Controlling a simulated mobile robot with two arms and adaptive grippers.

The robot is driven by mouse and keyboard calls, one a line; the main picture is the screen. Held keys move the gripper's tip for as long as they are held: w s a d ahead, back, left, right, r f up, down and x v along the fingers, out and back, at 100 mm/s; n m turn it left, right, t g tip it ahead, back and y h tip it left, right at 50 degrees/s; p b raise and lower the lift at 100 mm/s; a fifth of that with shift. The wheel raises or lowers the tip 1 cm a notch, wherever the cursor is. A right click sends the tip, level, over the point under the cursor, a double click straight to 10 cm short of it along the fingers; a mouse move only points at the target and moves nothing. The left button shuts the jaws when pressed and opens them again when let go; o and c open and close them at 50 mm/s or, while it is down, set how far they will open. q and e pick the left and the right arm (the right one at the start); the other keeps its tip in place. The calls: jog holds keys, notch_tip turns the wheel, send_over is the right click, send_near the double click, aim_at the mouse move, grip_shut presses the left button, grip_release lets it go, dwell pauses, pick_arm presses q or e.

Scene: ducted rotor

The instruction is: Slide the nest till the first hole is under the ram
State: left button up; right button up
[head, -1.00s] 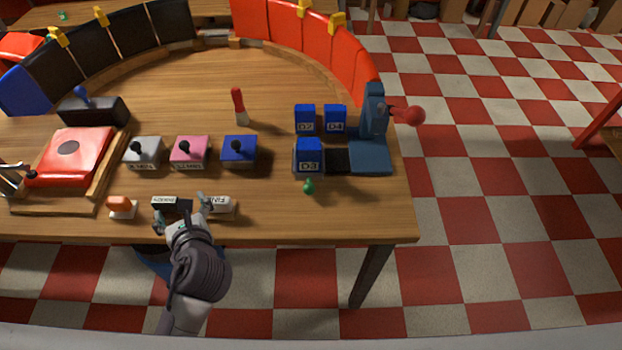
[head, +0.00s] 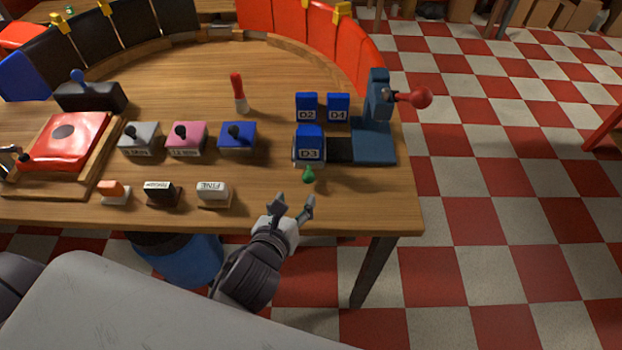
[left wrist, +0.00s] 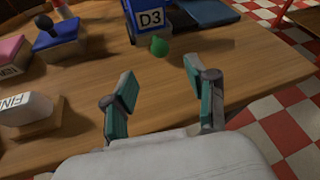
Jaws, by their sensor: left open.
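The blue block marked D3 (head: 309,141) sits at the left end of a dark track (head: 340,149), with a green knob (head: 308,175) in front of it. I take the block's low grey carrier to be the nest, but its hole is not visible. The blue press (head: 376,128), whose upper part holds the ram, stands right of the track with a red ball handle (head: 421,97). My left gripper (head: 294,206) is open and empty at the table's front edge, short of the knob. In the left wrist view the green knob (left wrist: 159,46) lies beyond the open fingers (left wrist: 160,82). My right gripper is not seen.
Blue blocks D2 (head: 307,107) and D4 (head: 339,108) stand behind D3. Stamps, including a white one (head: 213,192), sit along the front edge at left. A red-topped stick (head: 238,93) stands further back.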

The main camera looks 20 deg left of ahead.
aim_at(307, 180)
pick_arm(q)
jog(key=x, duration=0.9)
jog(key=shift+w+f, duration=0.15)
jog(key=shift+w, duration=0.15)
jog(key=shift+c, duration=0.3)
grip_shut()
